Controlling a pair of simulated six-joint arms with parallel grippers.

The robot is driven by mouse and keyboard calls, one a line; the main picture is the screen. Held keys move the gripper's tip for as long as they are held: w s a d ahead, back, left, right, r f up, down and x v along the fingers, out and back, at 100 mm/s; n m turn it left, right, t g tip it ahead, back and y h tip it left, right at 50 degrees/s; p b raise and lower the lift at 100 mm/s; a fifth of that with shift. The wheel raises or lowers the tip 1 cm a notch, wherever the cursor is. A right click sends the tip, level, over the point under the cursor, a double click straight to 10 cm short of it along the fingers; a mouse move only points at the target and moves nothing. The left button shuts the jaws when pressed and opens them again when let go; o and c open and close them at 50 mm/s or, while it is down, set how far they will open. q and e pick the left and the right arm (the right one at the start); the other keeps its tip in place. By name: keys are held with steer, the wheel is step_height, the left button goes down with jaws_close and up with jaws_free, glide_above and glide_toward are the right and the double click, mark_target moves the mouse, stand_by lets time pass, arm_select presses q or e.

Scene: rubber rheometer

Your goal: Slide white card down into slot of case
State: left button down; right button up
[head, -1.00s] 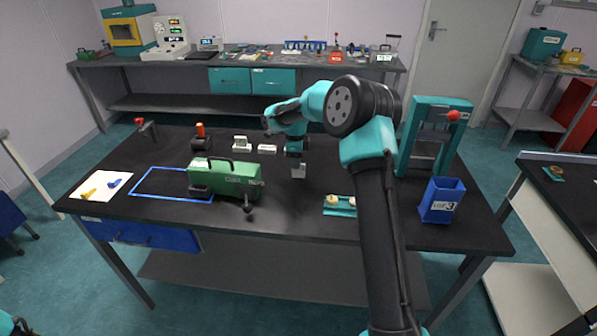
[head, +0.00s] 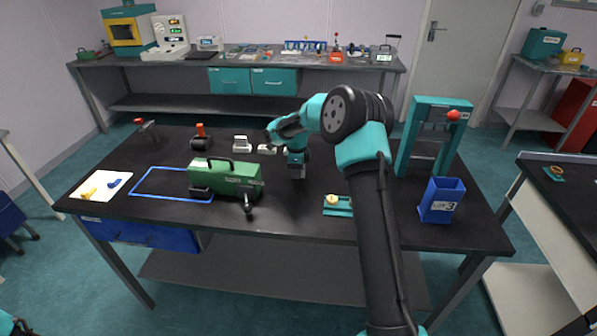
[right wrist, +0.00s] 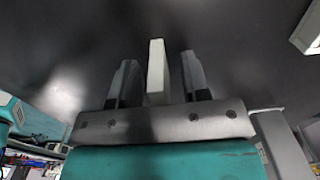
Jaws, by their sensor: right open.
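My right gripper (head: 297,172) points down over the middle of the black table, to the right of the green case (head: 225,181). In the right wrist view its two fingers (right wrist: 158,78) are apart. A white card-like piece (right wrist: 156,66) stands between them, with a gap on each side. The card is not clearly visible in the head view, where the gripper hides it. The green case has a dark handle on top and a dark knob at its front right. I cannot make out its slot. My left gripper is not in view.
Two white pieces (head: 241,143) (head: 267,149) lie behind the case. A teal tray with a yellowish piece (head: 332,199), a blue bin (head: 441,202) and a teal frame (head: 436,128) stand to the right. A blue outline (head: 150,194) marks table at the left.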

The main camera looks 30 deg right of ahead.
jaws_close()
stand_by(0.5)
steer(key=shift+r, duration=0.15)
steer(key=shift+r, duration=1.55)
steer(key=shift+s+a+r, duration=0.15)
steer(key=s+a, duration=0.3)
steer(key=s, duration=0.1)
steer(key=s+a+r, duration=0.1)
steer(key=s+a, duration=0.2)
steer(key=s, duration=0.1)
steer(key=s+a, duration=0.3)
steer(key=s, duration=0.2)
steer(key=shift+r, duration=0.2)
steer(key=shift+w, duration=0.1)
